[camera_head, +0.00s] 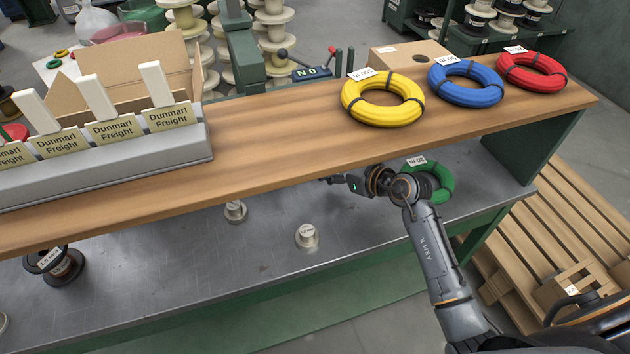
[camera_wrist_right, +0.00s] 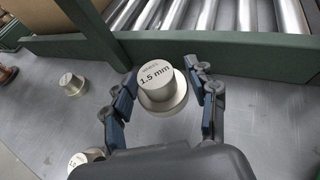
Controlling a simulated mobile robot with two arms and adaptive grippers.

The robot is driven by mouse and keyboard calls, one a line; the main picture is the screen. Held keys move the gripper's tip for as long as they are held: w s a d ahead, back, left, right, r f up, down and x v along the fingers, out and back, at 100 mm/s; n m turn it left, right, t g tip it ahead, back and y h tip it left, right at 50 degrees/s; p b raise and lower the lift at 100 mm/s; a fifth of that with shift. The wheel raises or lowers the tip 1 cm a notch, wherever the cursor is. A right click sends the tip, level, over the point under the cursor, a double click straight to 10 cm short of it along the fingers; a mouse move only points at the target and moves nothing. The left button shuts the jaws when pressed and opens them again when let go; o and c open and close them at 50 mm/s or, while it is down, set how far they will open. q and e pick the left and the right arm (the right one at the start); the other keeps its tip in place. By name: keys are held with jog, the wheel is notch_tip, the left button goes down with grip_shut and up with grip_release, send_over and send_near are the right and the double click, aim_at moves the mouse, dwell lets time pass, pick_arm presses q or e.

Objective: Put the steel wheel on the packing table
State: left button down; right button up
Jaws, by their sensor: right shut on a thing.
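A pale metallic spool (camera_wrist_right: 158,84), marked 1.5 mm, stands between the two fingers of my right gripper (camera_wrist_right: 165,79) in the right wrist view. My right gripper is shut on it. In the head view my right gripper (camera_head: 327,180) reaches under the wooden shelf, and the shelf edge hides the held spool. Similar small pale spools (camera_head: 307,236) and (camera_head: 235,212) stand upright on the grey metal lower top (camera_head: 190,275). I cannot tell from the labels which one is steel, nor which surface is the packing table. My left gripper is out of view.
Yellow (camera_head: 383,101), blue (camera_head: 466,83) and red (camera_head: 532,71) coils lie on the wooden shelf (camera_head: 270,130). A green coil (camera_head: 440,181) lies below, beside my right wrist. A dark spool (camera_head: 62,265) stands at left. A roller conveyor (camera_wrist_right: 205,18) lies behind a green rail (camera_wrist_right: 215,55).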

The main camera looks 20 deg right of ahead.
aim_at(315, 195)
jog(key=a+f, duration=0.1)
jog(key=a, duration=0.1)
jog(key=a+f, duration=0.1)
jog(key=a, duration=0.1)
jog(key=shift+f, duration=0.15)
jog(key=shift+d+f, duration=0.15)
jog(key=shift+f, duration=0.55)
notch_tip(315, 195, down, 2)
jog(key=shift+f, duration=0.2)
jog(key=shift+a+f, duration=0.2)
jog(key=shift+f, duration=0.1)
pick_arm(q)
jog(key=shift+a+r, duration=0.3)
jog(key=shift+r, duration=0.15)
pick_arm(e)
jog(key=shift+f, duration=0.15)
jog(key=o, duration=1.3)
jog(key=shift+f, duration=0.15)
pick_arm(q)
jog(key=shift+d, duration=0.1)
